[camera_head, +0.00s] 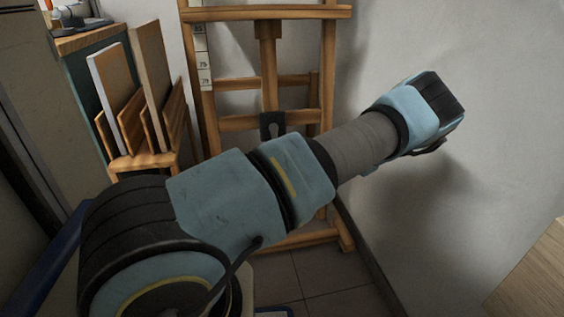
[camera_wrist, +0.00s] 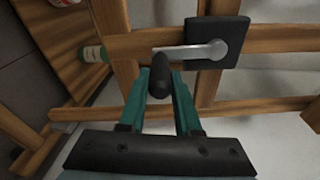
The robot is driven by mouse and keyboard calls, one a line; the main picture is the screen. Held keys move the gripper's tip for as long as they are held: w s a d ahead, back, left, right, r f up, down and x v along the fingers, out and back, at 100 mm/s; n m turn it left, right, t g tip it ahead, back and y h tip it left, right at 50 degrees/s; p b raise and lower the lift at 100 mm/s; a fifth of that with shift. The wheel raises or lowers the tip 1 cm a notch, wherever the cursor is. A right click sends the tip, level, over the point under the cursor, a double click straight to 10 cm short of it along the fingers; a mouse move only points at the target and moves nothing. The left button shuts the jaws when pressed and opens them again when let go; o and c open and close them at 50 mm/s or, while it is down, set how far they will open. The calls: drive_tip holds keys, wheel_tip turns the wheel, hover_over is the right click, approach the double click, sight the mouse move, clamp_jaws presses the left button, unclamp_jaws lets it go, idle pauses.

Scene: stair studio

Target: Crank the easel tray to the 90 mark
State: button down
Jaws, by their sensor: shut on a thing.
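The wooden easel (camera_head: 325,75) stands against the wall in the head view, with its tray (camera_head: 270,13) across the top of the picture. The crank shows in the wrist view as a black plate (camera_wrist: 217,42), a grey metal arm (camera_wrist: 192,51) and a dark knob (camera_wrist: 160,72). My gripper (camera_wrist: 160,88) is shut on the crank knob, with a green finger on each side. In the head view my arm hides the gripper.
A wooden rack (camera_head: 150,150) with upright boards stands left of the easel, beside a dark cabinet (camera_head: 105,75). A pale wall (camera_head: 500,150) is close on the right. A wooden surface (camera_head: 535,275) fills the lower right corner.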

drive_tip(key=shift+a+f, duration=0.1)
drive_tip(key=shift+a, duration=0.05)
drive_tip(key=c, duration=0.6)
unclamp_jaws()
drive_tip(key=shift+s, duration=0.1)
drive_tip(key=s+r+p, duration=0.1)
drive_tip(key=s, duration=0.9)
drive_tip(key=shift+s+r, duration=0.3)
drive_tip(key=shift+r, duration=0.05)
